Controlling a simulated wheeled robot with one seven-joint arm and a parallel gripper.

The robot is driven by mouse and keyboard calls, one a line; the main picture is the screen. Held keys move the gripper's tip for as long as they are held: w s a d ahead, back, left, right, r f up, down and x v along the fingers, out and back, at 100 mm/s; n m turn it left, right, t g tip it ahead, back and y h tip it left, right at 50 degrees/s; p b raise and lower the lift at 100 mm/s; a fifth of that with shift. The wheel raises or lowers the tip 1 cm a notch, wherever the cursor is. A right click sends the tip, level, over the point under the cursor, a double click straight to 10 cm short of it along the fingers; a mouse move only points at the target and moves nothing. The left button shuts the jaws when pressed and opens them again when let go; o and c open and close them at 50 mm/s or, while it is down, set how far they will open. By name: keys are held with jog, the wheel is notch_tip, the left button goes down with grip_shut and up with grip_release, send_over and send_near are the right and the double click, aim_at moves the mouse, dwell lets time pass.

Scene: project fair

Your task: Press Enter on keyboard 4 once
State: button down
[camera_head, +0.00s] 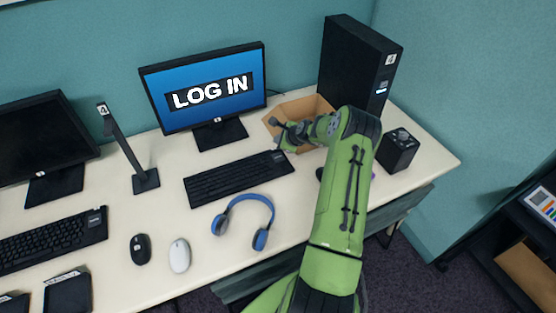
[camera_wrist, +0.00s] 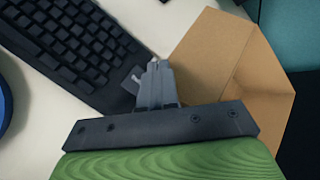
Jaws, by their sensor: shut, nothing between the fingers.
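The black keyboard (camera_head: 238,178) lies on the desk in front of the monitor (camera_head: 205,92), which reads "LOG IN". A small label sits at the keyboard's right end, too small to read. My gripper (camera_head: 281,146) is over that right end, near the far corner. In the wrist view my gripper (camera_wrist: 153,66) is shut and empty, its tips beside the right edge of the keyboard (camera_wrist: 70,45). I cannot tell whether the tips touch anything. My fingers and palm hide part of the keyboard's right end in the wrist view.
An open cardboard box (camera_head: 272,118) stands close to my gripper's right, also in the wrist view (camera_wrist: 225,60). A black tower (camera_head: 357,65) labelled 4, a small black box (camera_head: 398,151), blue headphones (camera_head: 243,214), two mice and a stand (camera_head: 128,152) labelled 4 surround the keyboard.

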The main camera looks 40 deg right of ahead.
aim_at(279, 158)
notch_tip(279, 158, down, 6)
jog(key=b, duration=0.3)
jog(key=shift+b, duration=0.3)
dwell(1.5)
jog(key=shift+f, duration=0.3)
jog(key=shift+f+b, duration=0.45)
jog(key=shift+b, duration=0.1)
dwell(0.3)
jog(key=shift+r, duration=0.15)
jog(key=shift+r+p, duration=0.55)
jog(key=shift+r, duration=0.2)
notch_tip(279, 158, up, 5)
jog(key=p, duration=0.3)
jog(key=shift+r+p, duration=0.1)
jog(key=shift+p, duration=0.2)
